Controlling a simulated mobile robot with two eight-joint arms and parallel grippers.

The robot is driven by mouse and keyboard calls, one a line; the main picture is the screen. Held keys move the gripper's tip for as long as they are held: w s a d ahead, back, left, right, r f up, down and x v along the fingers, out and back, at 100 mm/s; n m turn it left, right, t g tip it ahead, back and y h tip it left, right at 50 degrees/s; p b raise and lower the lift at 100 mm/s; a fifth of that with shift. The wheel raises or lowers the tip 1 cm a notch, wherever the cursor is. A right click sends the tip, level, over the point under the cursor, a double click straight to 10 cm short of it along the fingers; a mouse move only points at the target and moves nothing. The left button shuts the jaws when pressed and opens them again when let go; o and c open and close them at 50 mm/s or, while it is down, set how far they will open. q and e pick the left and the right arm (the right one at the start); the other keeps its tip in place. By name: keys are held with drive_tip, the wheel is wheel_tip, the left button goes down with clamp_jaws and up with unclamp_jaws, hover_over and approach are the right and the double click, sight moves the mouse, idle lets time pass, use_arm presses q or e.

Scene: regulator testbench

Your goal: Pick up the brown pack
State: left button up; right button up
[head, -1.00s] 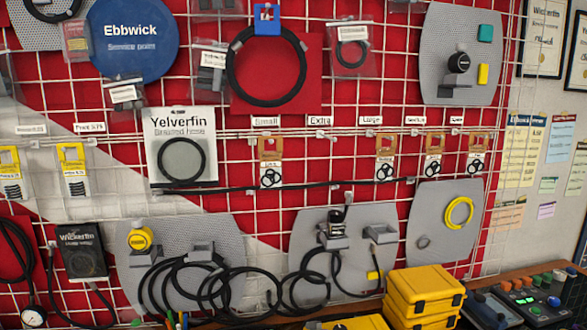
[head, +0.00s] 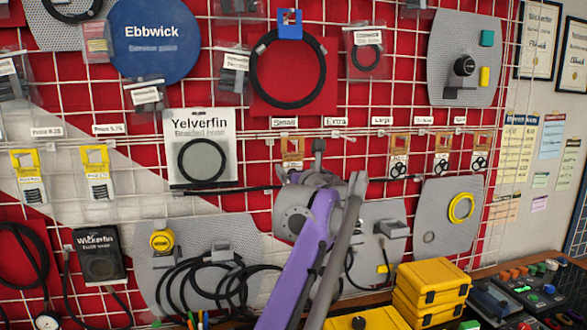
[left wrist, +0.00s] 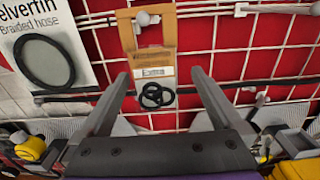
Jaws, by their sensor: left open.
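A brown pack (left wrist: 150,65) hangs on a peg of the wire grid, a brown card with a white label and black rings at its lower part. In the left wrist view it stands between the two fingers of my left gripper (left wrist: 160,76), which are apart and not closed on it. In the head view only the pack's top (head: 292,146) shows; my left gripper (head: 305,168) hides its lower part. My right gripper is not in view.
Yelverfin hose pack (head: 200,150) hangs just left. Several similar brown packs (head: 399,150) hang to the right. A wire rail (head: 350,132) with labels runs above. Yellow cases (head: 432,285) stand on the bench below.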

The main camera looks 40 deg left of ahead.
sight(290, 162)
use_arm(q)
drive_tip(key=shift+w+a+r, duration=0.1)
drive_tip(key=shift+a, duration=0.3)
drive_tip(key=p+x, duration=0.1)
drive_tip(key=x, duration=0.3)
drive_tip(key=shift+w+a, duration=0.1)
drive_tip(key=shift+a, duration=0.2)
drive_tip(key=shift+s+r, duration=0.1)
drive_tip(key=shift+s, duration=0.1)
drive_tip(key=shift+d, duration=0.1)
drive_tip(key=shift+c, duration=1.1)
drive_tip(key=c, duration=1)
drive_tip(key=shift+c, duration=0.2)
drive_tip(key=shift+r, duration=0.15)
